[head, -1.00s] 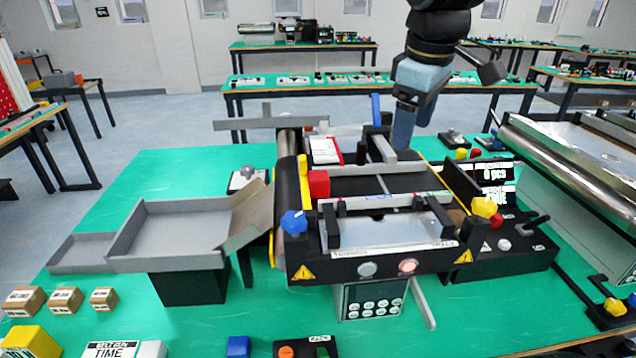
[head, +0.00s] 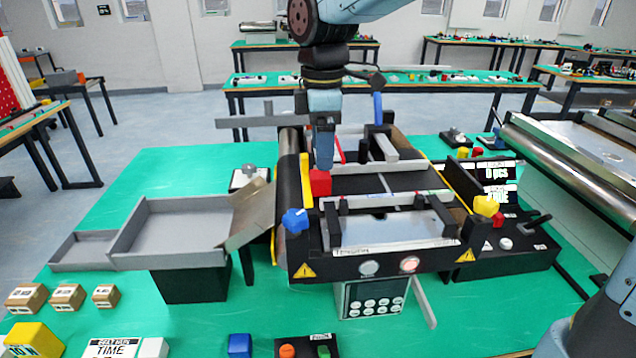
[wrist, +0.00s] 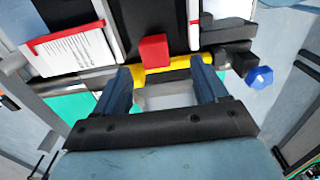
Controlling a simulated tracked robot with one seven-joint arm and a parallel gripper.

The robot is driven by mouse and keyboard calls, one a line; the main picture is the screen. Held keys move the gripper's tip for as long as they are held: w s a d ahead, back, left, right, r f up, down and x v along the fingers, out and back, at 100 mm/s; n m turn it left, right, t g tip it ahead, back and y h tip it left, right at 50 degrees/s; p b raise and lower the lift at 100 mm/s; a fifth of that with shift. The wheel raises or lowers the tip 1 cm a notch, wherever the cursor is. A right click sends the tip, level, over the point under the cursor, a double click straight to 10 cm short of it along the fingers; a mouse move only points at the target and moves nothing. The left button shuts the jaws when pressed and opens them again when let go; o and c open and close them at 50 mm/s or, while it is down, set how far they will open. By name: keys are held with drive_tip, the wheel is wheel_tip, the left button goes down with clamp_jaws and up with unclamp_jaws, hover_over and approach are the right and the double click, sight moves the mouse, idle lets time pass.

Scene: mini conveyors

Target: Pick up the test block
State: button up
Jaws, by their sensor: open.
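A small red block (head: 320,183), the likely test block, sits at the left side of the mini conveyor (head: 420,182), beside a yellow strip. My gripper (head: 324,163) points down just above and behind the red block in the head view. In the wrist view, my gripper (wrist: 162,74) has its two blue fingers spread with nothing between them. There the red block (wrist: 153,51) lies just beyond the fingertips, over the yellow strip (wrist: 165,75). The block looks free of the fingers, though the height gap is hard to judge.
A grey tray (head: 165,203) with a sloped chute stands left of the conveyor. A blue knob (head: 295,221) is near the block. Wooden boxes (head: 27,298), a yellow block (head: 35,340) and a blue block (head: 240,345) sit at the front. Green table is clear at back left.

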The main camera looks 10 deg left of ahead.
sight(320, 174)
drive_tip(key=shift+w+a+f, duration=0.1)
drive_tip(key=shift+w+f, duration=0.05)
drive_tip(key=shift+f, duration=1.7)
drive_tip(key=shift+w+a+f, duration=0.1)
drive_tip(key=shift+w+f, duration=0.05)
drive_tip(key=shift+f, duration=1.65)
drive_tip(key=shift+r, duration=0.1)
drive_tip(key=c, duration=1.2)
